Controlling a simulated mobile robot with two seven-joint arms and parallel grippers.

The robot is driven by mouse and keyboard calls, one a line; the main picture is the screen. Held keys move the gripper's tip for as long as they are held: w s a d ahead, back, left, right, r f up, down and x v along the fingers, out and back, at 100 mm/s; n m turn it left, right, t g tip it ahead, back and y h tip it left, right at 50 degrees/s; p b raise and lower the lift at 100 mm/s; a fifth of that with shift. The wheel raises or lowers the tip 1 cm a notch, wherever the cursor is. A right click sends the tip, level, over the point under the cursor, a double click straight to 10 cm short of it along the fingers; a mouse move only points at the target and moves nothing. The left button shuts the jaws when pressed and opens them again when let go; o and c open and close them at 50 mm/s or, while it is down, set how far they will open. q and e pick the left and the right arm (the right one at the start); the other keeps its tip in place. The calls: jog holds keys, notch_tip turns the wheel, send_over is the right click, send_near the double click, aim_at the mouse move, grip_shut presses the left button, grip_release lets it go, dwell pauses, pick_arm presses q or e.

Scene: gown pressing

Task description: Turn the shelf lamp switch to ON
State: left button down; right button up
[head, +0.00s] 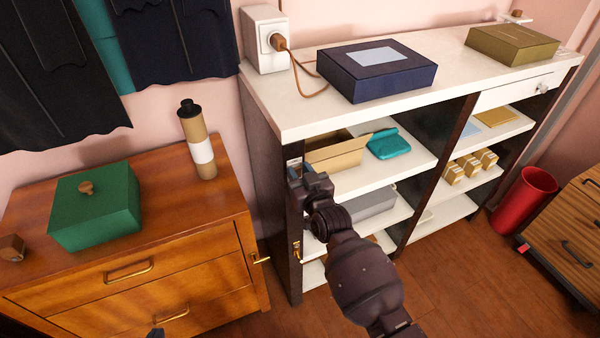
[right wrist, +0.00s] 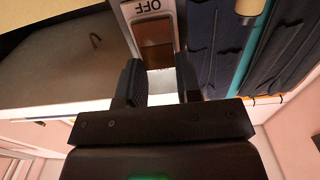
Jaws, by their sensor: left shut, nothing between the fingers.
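The shelf lamp switch (right wrist: 155,42) is a brown rocker on a light plate, with an upside-down "OFF" label at its top end in the right wrist view. The plate's lower end is partly hidden by my gripper. In the head view the switch plate (head: 294,162) sits on the front edge of the shelf's left side panel. My right gripper (head: 297,178) is right at the plate; its fingers (right wrist: 160,84) are apart, in front of the rocker's lower end, with nothing held. Contact cannot be told. Only a tip of my left gripper (head: 155,333) shows at the bottom edge, shut.
The white-topped shelf (head: 300,118) carries a navy box (head: 375,83) and a white socket box (head: 265,50) with a plug. A wooden drawer cabinet (head: 190,230) with a green box (head: 95,215) stands left. A red bin (head: 522,203) stands right.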

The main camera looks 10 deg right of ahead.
jog(key=c, duration=0.3)
jog(key=shift+w+r+g, duration=0.15)
jog(key=shift+r+g, duration=0.05)
jog(key=shift+g, duration=0.5)
jog(key=o, duration=0.9)
jog(key=v, duration=1.1)
jog(key=shift+a+b, duration=0.2)
jog(key=shift+b, duration=0.2)
